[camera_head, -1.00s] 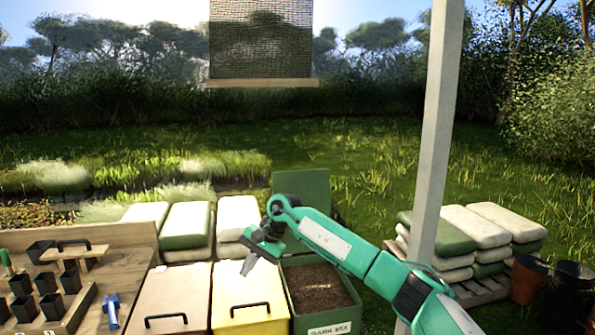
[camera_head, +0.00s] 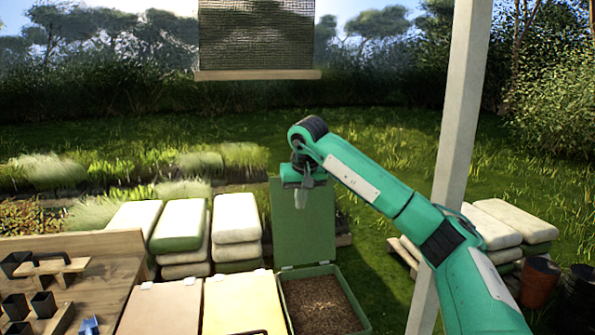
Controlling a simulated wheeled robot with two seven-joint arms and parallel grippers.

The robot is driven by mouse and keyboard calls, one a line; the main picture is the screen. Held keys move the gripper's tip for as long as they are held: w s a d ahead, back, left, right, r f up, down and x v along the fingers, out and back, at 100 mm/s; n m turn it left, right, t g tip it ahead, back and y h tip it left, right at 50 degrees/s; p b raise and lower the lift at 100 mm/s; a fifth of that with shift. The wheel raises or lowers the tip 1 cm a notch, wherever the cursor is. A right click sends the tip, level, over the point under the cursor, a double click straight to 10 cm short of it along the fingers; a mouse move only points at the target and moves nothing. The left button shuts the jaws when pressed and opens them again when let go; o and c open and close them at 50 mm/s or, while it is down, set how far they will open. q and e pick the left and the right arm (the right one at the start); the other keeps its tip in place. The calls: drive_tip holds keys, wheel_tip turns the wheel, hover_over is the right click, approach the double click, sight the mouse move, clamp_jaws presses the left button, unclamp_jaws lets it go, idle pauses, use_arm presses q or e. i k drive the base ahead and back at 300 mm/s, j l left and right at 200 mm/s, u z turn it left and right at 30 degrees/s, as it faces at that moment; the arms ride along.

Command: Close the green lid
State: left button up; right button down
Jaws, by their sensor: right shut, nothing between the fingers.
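The green lid (camera_head: 293,235) stands open and upright at the back edge of the green bin (camera_head: 360,312), which holds dark brown soil mix. My right gripper (camera_head: 301,200) is in front of the upper part of the lid, pointing down, shut and empty. I cannot tell whether it touches the lid. My right arm reaches in from the lower right. My left gripper is not in view.
A yellow-lidded bin (camera_head: 240,305) and a tan-lidded bin (camera_head: 160,308) stand closed to the left of the green bin. A wooden bench (camera_head: 110,265) with black pots is at the far left. A pale post (camera_head: 455,150) stands at the right, near my arm. Stacked sacks (camera_head: 236,225) lie behind the bins.

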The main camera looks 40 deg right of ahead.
sight(304, 236)
drive_tip(key=i+l, duration=0.55)
drive_tip(key=l, duration=0.15)
drive_tip(key=i+l, duration=0.55)
drive_tip(key=l, duration=0.15)
